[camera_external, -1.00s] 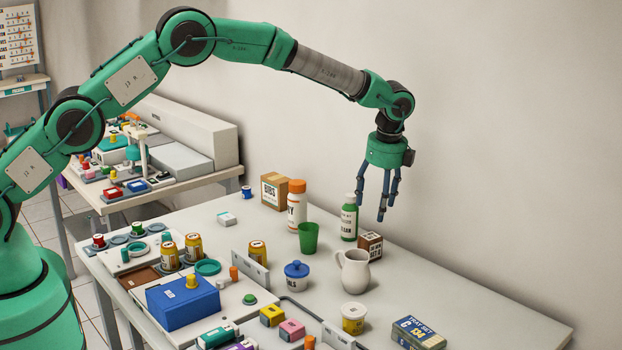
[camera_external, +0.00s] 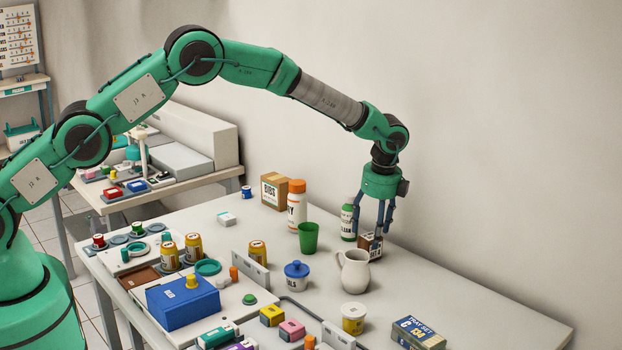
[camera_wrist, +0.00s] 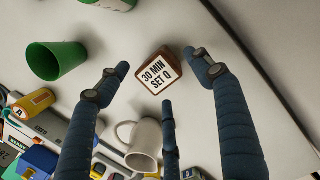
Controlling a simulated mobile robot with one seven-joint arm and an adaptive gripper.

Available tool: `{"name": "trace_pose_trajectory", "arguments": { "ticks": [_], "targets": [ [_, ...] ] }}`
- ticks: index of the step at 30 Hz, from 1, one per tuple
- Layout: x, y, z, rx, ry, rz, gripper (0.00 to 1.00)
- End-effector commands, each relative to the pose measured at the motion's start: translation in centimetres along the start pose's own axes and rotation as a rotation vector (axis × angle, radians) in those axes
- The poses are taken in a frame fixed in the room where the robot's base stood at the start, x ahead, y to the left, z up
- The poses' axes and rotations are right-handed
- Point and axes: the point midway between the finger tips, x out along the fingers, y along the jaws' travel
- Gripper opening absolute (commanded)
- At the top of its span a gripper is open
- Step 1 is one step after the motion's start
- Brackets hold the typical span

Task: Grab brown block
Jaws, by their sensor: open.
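The brown block (camera_external: 370,246) stands on the table behind the white jug, partly hidden by my fingers in the external view. In the wrist view the brown block (camera_wrist: 157,72) shows a white label reading "30 MIN SET Q". My gripper (camera_external: 370,230) points down over it, with its fingers spread around the block's upper part. In the wrist view my gripper (camera_wrist: 160,85) is open, with the block between the fingertips and nothing clearly touching it.
The white jug (camera_external: 353,272) stands close in front of the block. A green-capped bottle (camera_external: 348,222) is just left of my fingers, and a green cup (camera_external: 308,238) is farther left. A box (camera_external: 418,333) lies front right. The table's right side is mostly clear.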

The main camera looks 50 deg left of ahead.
Motion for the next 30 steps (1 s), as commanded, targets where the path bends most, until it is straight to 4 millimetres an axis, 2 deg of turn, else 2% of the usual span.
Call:
{"name": "trace_pose_trajectory", "arguments": {
  "ticks": [10,22,30],
  "targets": [
    [0.3,0.0,0.0,0.000,0.000,0.001,0.66],
    [4.5,0.2,-0.1,0.000,0.000,0.002,0.66],
    [5.2,0.2,-0.1,0.000,0.000,0.000,0.66]
  ]
}}
